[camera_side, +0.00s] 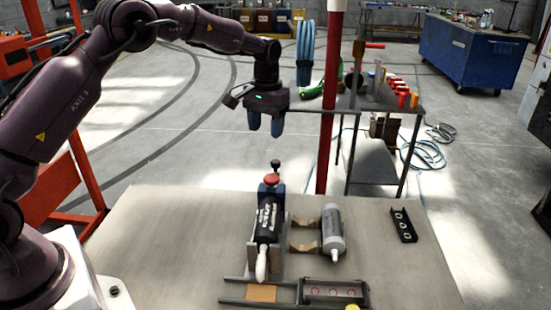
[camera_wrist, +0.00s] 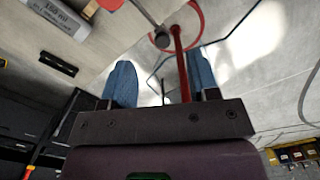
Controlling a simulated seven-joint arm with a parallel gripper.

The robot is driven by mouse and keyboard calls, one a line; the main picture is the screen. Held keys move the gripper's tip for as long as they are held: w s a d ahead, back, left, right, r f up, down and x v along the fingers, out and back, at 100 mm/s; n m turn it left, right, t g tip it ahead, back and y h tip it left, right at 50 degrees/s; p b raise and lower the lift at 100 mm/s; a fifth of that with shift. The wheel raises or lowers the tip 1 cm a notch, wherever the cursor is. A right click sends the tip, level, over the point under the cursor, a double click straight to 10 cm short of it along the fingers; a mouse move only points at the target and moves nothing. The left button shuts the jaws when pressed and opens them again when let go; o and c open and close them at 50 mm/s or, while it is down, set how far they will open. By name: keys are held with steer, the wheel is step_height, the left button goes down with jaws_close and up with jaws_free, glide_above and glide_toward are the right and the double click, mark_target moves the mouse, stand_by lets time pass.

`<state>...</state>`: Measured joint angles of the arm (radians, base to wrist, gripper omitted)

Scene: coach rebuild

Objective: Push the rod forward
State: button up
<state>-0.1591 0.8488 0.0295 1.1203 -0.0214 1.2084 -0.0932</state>
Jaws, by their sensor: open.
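The rod ends in a black knob (camera_side: 275,164) at the back end of a dispenser on the table, behind a red disc (camera_side: 271,179) and a blue block (camera_side: 271,188). In the wrist view the rod and knob (camera_wrist: 162,40) show at the top, beyond the fingers. A black cartridge (camera_side: 265,222) with a white nozzle lies in the dispenser, nozzle toward the side camera. My gripper (camera_side: 265,124) hangs above and behind the knob, apart from it. Its two blue fingers are spread and empty, also in the wrist view (camera_wrist: 160,82).
A grey cartridge (camera_side: 333,231) lies in wooden holders right of the dispenser. A black slotted block (camera_side: 403,225) lies farther right. A red post (camera_side: 330,105) stands behind the table (camera_side: 150,245), close right of my gripper. The left tabletop is clear.

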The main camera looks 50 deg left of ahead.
mark_target(276, 161)
steer(key=shift+n, duration=0.3)
steer(key=w+f, duration=0.1)
steer(key=f, duration=0.2)
steer(key=w+f, duration=0.1)
steer(key=f, duration=0.3)
steer(key=w+f, duration=0.1)
steer(key=f, duration=0.3)
steer(key=shift+w+a, duration=0.3)
steer(key=shift+a, duration=0.05)
steer(key=shift+c, duration=0.5)
